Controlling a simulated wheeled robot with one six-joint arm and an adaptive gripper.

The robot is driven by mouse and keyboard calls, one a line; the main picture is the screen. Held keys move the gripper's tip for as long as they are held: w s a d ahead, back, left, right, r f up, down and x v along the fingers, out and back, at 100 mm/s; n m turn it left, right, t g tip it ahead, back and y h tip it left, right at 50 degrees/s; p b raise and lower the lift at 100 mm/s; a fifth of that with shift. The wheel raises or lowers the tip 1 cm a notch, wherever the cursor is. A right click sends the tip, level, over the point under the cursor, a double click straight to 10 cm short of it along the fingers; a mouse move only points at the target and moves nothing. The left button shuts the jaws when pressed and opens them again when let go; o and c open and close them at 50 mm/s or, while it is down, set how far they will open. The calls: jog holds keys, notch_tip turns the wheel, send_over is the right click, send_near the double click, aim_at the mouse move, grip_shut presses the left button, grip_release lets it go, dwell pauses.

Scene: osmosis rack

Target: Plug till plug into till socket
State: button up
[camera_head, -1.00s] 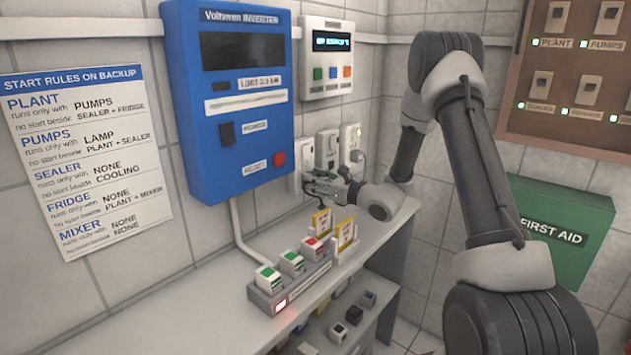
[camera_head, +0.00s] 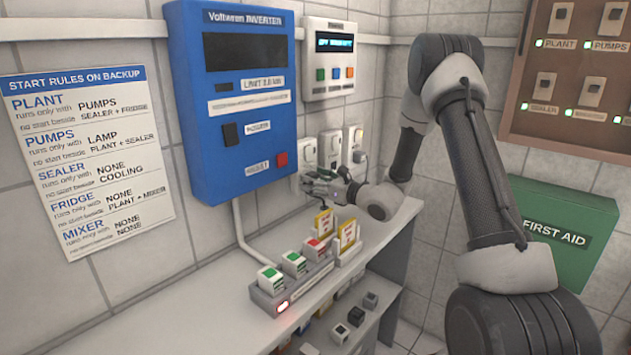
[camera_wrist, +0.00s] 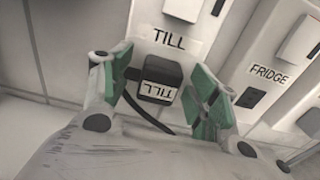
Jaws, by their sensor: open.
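The till plug (camera_wrist: 155,80) is a dark block with a white TILL label and a black cable. In the wrist view it sits against the white till socket (camera_wrist: 172,20), just below that socket's TILL label. I cannot tell how deep it is seated. My gripper (camera_wrist: 160,88) is open, with one green-padded finger on each side of the plug. A gap shows between the plug and each finger. In the head view my gripper (camera_head: 325,186) is at the row of wall sockets, and it hides the plug there.
The fridge socket (camera_wrist: 262,80) is close on the right. Under the blue inverter (camera_head: 240,90), a rack of coloured modules (camera_head: 290,285) stands on the shelf (camera_head: 215,310). A green first aid box (camera_head: 565,235) hangs on the right. The front left of the shelf is clear.

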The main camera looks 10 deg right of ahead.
jog(key=shift+s, duration=0.1)
jog(key=v, duration=1.2)
jog(key=s+a+r+n+g+y, duration=0.2)
jog(key=s+a+r+n+g, duration=0.25)
jog(key=s+n, duration=0.2)
jog(key=s+a+r+n+g+y, duration=0.1)
jog(key=s+a+r+n+g, duration=0.2)
jog(key=s+a+n+g, duration=0.35)
jog(key=s+d+r+n+g+h, duration=0.1)
jog(key=s+d+n+h, duration=0.15)
jog(key=s, duration=0.45)
jog(key=s+d+n+g+h, duration=0.15)
jog(key=s+n, duration=0.25)
jog(key=s, duration=0.4)
jog(key=s+d+r+n+t+h, duration=0.1)
jog(key=s+d+r+n+h, duration=0.2)
jog(key=d, duration=0.4)
jog(key=s+d+r+n+t+h, duration=0.2)
jog(key=s+d+n+h, duration=0.2)
jog(key=d+n+h, duration=0.2)
jog(key=shift+d+r+h, duration=0.3)
jog(key=shift+d+r, duration=0.1)
jog(key=shift+d, duration=0.8)
